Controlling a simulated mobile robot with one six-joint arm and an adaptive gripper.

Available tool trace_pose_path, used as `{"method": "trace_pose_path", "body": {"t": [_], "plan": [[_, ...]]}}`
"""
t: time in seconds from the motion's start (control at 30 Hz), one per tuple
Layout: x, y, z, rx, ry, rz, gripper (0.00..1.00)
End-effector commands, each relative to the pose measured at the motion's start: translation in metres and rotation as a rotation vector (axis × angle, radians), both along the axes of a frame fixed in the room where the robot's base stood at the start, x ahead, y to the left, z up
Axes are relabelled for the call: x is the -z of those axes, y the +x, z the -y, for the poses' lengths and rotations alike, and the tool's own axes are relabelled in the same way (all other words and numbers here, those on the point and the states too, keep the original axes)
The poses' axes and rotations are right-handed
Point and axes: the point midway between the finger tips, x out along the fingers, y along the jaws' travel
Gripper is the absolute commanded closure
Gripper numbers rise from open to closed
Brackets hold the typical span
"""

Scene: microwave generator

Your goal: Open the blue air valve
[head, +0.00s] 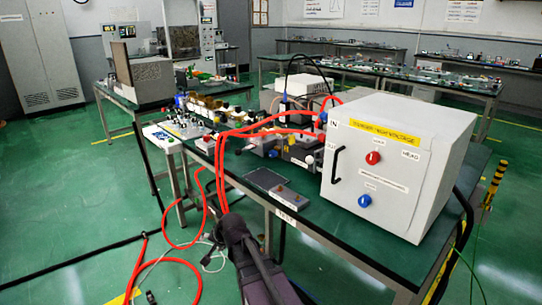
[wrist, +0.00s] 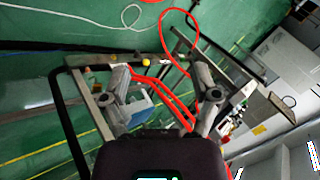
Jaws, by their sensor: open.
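A white cabinet (head: 390,165) stands on the right of the green-topped table in the head view. A round blue knob (head: 364,200) is low on its front, below a red knob (head: 373,158). The blue knob looks like the blue valve, but its label is too small to read. My gripper (wrist: 161,82) is open in the wrist view, with its two grey fingers spread and nothing held. In the head view my dark arm rises from the bottom centre, left of and apart from the cabinet. The blue knob does not show in the wrist view.
Red hoses (head: 221,165) run from the cabinet over the table (head: 300,222) and down to the floor. They also show between my fingers in the wrist view (wrist: 170,98). A small grey box (head: 284,197) lies near the table's front edge. Green floor (head: 80,210) is open at left.

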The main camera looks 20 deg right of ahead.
Motion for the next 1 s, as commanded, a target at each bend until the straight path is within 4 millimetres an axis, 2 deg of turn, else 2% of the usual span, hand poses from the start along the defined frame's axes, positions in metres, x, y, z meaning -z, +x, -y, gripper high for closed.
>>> {"method": "trace_pose_path", "body": {"t": [0.03, 0.2, 0.37, 0.5, 0.7, 1.0], "plan": [[-0.008, 0.021, -0.004, 0.065, 0.069, 0.042, 0.21], [-0.042, 0.077, -0.009, 0.301, 0.35, 0.181, 0.21], [-0.077, 0.122, -0.005, 0.512, 0.642, 0.294, 0.21], [-0.107, 0.156, 0.007, 0.686, 0.917, 0.38, 0.21], [-0.145, 0.193, 0.036, 0.911, 1.333, 0.49, 0.21], [-0.179, 0.225, 0.095, 1.176, 1.993, 0.656, 0.21]]}}
